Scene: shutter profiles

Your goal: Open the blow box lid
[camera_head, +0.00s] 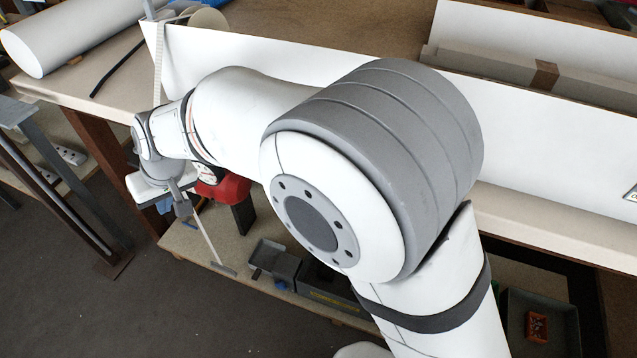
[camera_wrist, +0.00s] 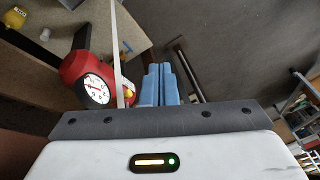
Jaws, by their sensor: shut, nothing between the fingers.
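I cannot tell for sure which part is the blow box lid. A long white panel (camera_head: 300,95) runs along the bench's front edge, partly hidden behind my arm. My gripper (camera_head: 165,205) is below the bench top near the panel's left end, small and partly hidden in the head view. In the wrist view its blue fingers (camera_wrist: 160,72) are together and hold nothing. A thin white strip (camera_wrist: 117,50) passes just left of the fingers. Beyond it is a red device with a white dial (camera_wrist: 95,90); its red body (camera_head: 228,188) also shows in the head view.
A lower shelf (camera_head: 200,250) holds a grey tray (camera_head: 268,258) and a dark box with yellow lettering. A white roll (camera_head: 60,42) lies on the bench at the far left. A grey metal frame (camera_head: 60,180) stands at the left. Dark floor (camera_head: 90,300) is open at lower left.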

